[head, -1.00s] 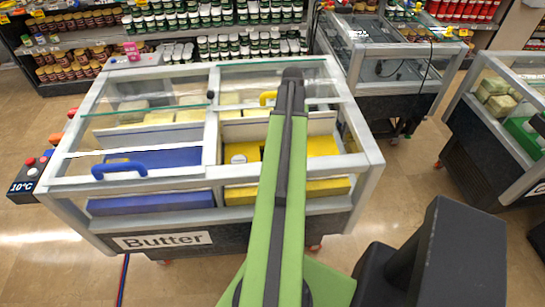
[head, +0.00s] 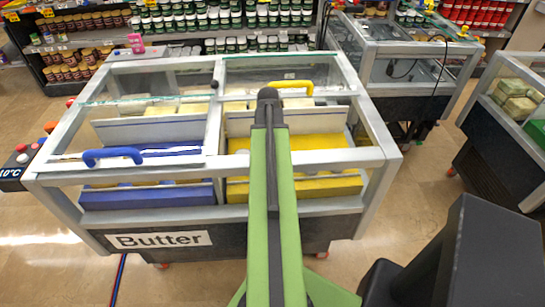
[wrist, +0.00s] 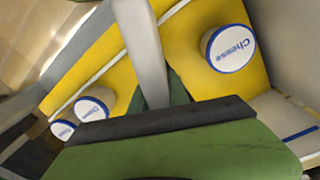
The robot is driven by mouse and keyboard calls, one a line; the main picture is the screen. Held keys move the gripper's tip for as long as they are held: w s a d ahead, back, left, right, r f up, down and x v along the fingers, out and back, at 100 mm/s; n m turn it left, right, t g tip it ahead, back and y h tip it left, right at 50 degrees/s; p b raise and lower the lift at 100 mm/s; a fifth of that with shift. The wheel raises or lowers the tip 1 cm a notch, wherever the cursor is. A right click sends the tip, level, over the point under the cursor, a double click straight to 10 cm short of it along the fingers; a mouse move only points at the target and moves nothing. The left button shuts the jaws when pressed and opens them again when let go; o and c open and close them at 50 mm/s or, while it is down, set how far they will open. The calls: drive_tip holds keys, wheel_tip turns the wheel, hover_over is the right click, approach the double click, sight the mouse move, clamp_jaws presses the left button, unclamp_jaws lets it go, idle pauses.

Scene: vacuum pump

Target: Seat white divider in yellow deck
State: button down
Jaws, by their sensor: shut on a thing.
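The yellow deck (head: 318,143) lies in the right bay of the glass-topped case marked Butter. In the wrist view the deck (wrist: 195,38) carries white round tubs marked Cheese (wrist: 228,48), one of them large and near, with smaller ones at the left (wrist: 92,104). In the head view my own arm hides the gripper and the divider. Whether the divider touches the deck cannot be told.
The case's grey front rail (head: 225,161) and middle post surround the bays. A blue handle (head: 112,156) is at the left, a yellow handle (head: 291,86) at the back right. The left bay holds a blue deck (head: 150,198). Another case (head: 400,70) stands behind right.

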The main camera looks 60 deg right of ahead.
drive_tip(key=shift+r, duration=0.1)
drive_tip(key=shift+f, duration=0.3)
drive_tip(key=c, duration=1.3)
unclamp_jaws()
drive_tip(key=shift+r, duration=0.1)
drive_tip(key=shift+o, duration=0.2)
wheel_tip(320, 180, up, 17)
drive_tip(key=p, duration=1.7)
drive_tip(key=shift+w+r, duration=0.2)
drive_tip(key=shift+w, duration=0.15)
